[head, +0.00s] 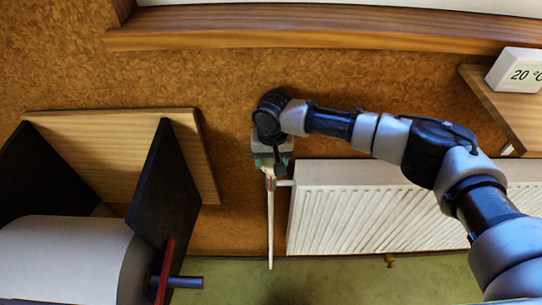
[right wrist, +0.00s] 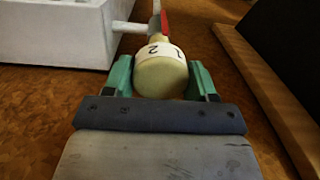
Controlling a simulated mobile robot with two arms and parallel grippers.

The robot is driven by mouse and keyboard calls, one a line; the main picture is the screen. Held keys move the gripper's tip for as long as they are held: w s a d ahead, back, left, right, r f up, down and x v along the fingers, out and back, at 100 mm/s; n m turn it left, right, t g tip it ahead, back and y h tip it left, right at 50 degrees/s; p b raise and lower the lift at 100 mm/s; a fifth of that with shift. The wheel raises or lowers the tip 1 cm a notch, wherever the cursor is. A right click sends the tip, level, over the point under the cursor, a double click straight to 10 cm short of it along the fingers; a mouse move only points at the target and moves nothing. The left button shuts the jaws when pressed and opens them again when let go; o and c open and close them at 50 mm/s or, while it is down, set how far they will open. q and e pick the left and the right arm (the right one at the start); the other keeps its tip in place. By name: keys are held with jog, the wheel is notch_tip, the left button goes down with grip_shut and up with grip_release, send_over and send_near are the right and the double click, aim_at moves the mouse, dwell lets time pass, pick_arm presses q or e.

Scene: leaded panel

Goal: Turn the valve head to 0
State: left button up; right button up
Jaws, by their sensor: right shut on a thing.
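The valve head (right wrist: 160,78) is a cream, rounded knob with a white band; the digits 1 and 2 show on the band in the right wrist view. A red mark (right wrist: 164,22) stands just beyond the band, closer to the 2 than to the 1. My right gripper (head: 272,168) is at the valve above the white pipe (head: 270,225), left of the radiator. Its green fingers are shut on the valve head, one on each side. In the head view my gripper hides most of the valve head. The 0 is not visible. My left gripper is not in view.
A white radiator (head: 345,215) is right of the valve. At left, a wooden board (head: 100,150) carries black side panels (head: 165,195) and a white rounded body (head: 65,255). A wooden ledge (head: 300,30) runs above. A "20 °C" display (head: 515,72) sits on a shelf (head: 500,105) at right.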

jog(key=n+p, duration=0.1)
jog(key=n, duration=0.2)
jog(key=shift+r+n, duration=0.1)
jog(key=shift+n, duration=0.2)
jog(key=n+p, duration=0.1)
jog(key=n, duration=0.2)
jog(key=shift+n, duration=0.3)
jog(key=n, duration=0.4)
jog(key=shift+a+n, duration=0.1)
jog(key=shift+n, duration=0.2)
jog(key=shift+n+p, duration=0.3)
jog(key=shift+n, duration=1.5)
jog(key=o, duration=0.9)
jog(key=r+b, duration=0.1)
jog(key=r, duration=0.4)
jog(key=r+b, duration=0.1)
jog(key=r, duration=0.4)
jog(key=shift+w+r+b, duration=0.2)
jog(key=shift+r+b, duration=0.2)
